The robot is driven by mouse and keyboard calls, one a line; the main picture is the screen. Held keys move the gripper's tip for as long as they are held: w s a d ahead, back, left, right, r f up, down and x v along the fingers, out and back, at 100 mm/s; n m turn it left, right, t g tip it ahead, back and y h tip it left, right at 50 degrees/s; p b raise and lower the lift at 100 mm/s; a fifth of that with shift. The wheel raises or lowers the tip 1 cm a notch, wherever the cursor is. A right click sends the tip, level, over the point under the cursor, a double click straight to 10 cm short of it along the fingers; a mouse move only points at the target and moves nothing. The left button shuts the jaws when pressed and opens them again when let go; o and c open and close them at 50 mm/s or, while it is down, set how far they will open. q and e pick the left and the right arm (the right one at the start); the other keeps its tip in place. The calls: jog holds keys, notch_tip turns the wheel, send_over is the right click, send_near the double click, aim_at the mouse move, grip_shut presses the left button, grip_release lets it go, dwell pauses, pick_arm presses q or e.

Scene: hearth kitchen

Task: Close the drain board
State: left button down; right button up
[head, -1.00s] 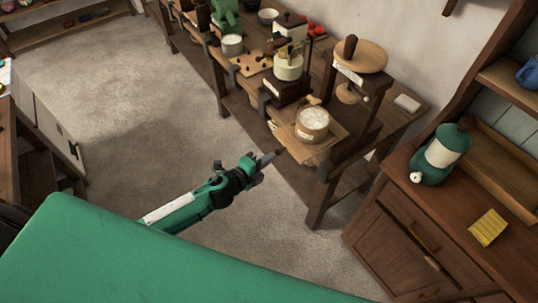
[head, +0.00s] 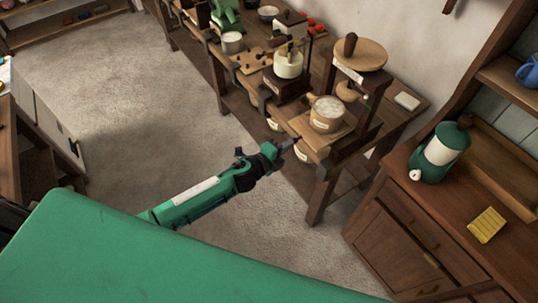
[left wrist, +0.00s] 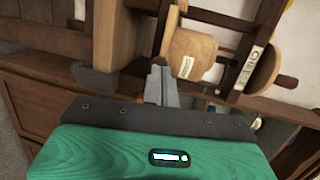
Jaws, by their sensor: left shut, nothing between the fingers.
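The drain board (head: 346,127) is a wooden board at the near end of the long bench, under the press. A round cream pot (head: 327,114) with a label stands on it, and this pot also shows in the left wrist view (left wrist: 188,53). My left gripper (head: 288,144) is shut and empty. Its tips are at the bench's front side by the board's front edge; I cannot tell whether they touch. In the left wrist view the shut fingers (left wrist: 159,86) point toward the pot's side. My right gripper is not in view.
The press (head: 360,55) with its wooden wheel rises behind the pot. A grinder (head: 288,80) stands farther along the bench. A cabinet with a green canister (head: 441,152) is at the right. Open floor (head: 130,95) lies left.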

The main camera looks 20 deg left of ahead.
aim_at(308, 134)
pick_arm(q)
jog(key=w+d, duration=0.1)
jog(key=w, duration=0.1)
jog(key=w+d, duration=0.2)
jog(key=w+d+b, duration=0.1)
jog(key=w+d, duration=0.1)
jog(key=shift+w, duration=0.3)
jog(key=shift+w+d+r, duration=0.1)
jog(key=shift+d+r, duration=0.05)
jog(key=shift+r, duration=0.05)
jog(key=shift+r, duration=0.1)
